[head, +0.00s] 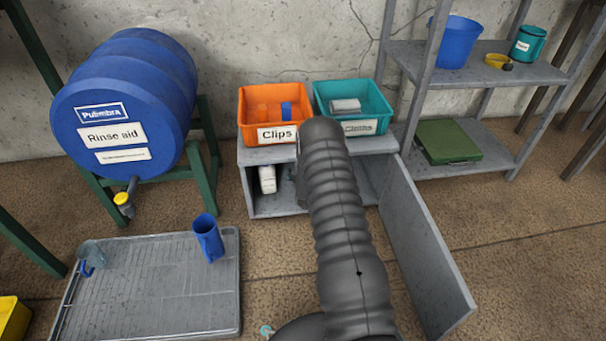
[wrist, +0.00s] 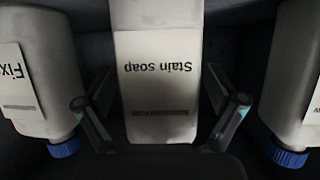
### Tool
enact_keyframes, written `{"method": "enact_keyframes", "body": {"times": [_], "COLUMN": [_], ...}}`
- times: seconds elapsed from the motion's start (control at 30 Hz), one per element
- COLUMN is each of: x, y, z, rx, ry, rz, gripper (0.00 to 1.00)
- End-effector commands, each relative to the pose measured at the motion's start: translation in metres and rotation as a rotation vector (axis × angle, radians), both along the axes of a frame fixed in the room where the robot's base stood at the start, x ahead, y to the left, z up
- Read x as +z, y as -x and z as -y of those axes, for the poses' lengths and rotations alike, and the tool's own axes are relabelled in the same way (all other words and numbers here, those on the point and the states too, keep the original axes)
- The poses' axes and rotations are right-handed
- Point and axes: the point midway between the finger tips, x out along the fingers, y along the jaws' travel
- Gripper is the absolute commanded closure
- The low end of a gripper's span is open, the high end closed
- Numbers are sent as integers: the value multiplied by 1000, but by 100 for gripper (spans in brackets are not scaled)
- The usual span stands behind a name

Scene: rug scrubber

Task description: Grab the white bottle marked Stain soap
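The white bottle marked Stain soap (wrist: 155,95) is in the middle of the wrist view, its label upside down in the picture. My gripper (wrist: 160,102) is open, with one finger on each side of this bottle. Dark gaps show between the fingers and the bottle, so no grip shows. In the head view my own arm hides the gripper and most of the grey cabinet's (head: 290,155) inside.
In the wrist view, a white bottle marked "Fix" (wrist: 28,75) stands left and another white bottle (wrist: 293,75) right, both blue-capped and close to the fingers. An orange Clips bin (head: 258,104) and a teal bin (head: 338,92) sit on the cabinet. Its door (head: 425,245) stands open.

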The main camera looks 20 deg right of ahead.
Motion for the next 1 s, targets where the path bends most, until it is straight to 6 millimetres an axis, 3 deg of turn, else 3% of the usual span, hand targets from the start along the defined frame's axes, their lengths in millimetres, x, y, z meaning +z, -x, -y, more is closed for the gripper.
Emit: {"method": "enact_keyframes", "body": {"times": [0.03, 0.3, 0.63, 0.9, 1.0], "x": [0, 0, 6, 43, 36], "y": [0, 0, -1, -1, 21], "z": [0, 0, 0, 0, -8], "rx": [0, 0, 0, 0, 1], "ry": [0, 0, 1, 1, -1], "rz": [0, 0, 2, 4, -3], "gripper": [25, 91, 91, 91, 91]}}
